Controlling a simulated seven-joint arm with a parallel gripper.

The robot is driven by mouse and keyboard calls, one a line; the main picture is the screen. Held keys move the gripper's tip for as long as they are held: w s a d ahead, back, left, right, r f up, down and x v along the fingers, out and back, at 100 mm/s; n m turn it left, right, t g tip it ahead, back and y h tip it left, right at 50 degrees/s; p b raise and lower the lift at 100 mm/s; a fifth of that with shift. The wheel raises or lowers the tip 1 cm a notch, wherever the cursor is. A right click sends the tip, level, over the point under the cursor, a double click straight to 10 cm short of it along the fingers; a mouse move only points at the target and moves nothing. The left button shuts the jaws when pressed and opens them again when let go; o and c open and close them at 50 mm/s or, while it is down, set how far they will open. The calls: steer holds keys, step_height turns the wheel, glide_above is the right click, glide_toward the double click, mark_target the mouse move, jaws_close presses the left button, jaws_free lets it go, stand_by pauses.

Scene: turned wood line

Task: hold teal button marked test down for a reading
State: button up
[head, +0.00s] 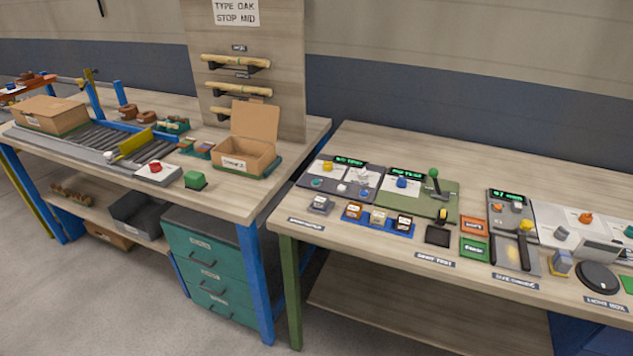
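A small teal button (317,183) sits at the left of a dark grey panel (333,180) on the right-hand table. Its marking is too small to read. The same panel carries a yellow knob (327,167), a pale knob (342,188) and a display with green characters (349,161), which I cannot read clearly. My gripper is not in view. Nothing is seen touching the teal button, and I cannot tell from here whether it is pressed.
A green panel (445,207) with a green-knobbed lever (434,173) stands right of the dark panel. A grey block (320,205) and a blue tray (367,225) of small blocks lie in front. The left bench holds an open carton (247,155). A gap separates the tables.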

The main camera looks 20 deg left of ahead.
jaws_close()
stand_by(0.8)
